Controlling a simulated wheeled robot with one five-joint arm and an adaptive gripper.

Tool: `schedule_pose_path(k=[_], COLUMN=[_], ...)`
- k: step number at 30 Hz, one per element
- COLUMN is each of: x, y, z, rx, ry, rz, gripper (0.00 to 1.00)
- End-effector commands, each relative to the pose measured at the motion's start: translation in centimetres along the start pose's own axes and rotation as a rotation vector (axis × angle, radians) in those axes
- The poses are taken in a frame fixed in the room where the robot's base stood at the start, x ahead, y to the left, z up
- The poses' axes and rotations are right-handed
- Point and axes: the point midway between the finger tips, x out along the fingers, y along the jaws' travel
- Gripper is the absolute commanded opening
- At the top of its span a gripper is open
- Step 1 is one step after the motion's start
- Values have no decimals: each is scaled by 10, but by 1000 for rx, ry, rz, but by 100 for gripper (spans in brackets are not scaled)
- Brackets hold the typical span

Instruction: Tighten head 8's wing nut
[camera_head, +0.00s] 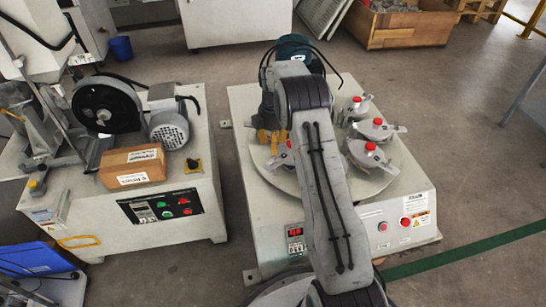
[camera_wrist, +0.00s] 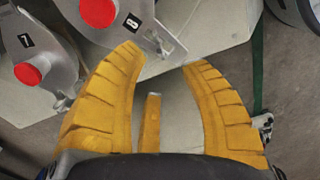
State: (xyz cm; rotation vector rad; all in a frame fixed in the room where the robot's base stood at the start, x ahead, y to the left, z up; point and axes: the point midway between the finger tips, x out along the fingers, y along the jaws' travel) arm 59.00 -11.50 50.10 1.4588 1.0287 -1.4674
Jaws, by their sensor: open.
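Head 8 is a grey metal clamp with a black "8" label (camera_wrist: 131,22) and a red cap (camera_wrist: 98,12), at the top of the wrist view and cut off by its edge. A slotted metal tab (camera_wrist: 155,40) sticks out from its right side, just above my fingertips; I cannot clearly make out the wing nut. My gripper (camera_wrist: 163,58) has yellow fingers spread apart with nothing between them. In the head view, my gripper (camera_head: 268,142) is low over the left part of the round turntable (camera_head: 278,180), and my arm hides much of it.
Head 7 (camera_wrist: 27,75) lies close on the left in the wrist view. Several other red-capped heads (camera_head: 370,147) stand on the turntable's right side. A neighbouring machine with a cardboard box (camera_head: 133,167) is at left.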

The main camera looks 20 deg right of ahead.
Motion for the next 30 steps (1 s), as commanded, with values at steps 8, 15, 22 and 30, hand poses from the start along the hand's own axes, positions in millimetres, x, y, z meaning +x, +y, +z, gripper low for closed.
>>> schedule_pose_path(k=[8,15,22,30], x=[5,29,58,72], y=[3,3,3,4], z=[0,0,-1,-1], rx=[-65,-63,-63,-62], ry=[1,1,1,1], rz=[6,6,6,7], gripper=[40,40,40,40])
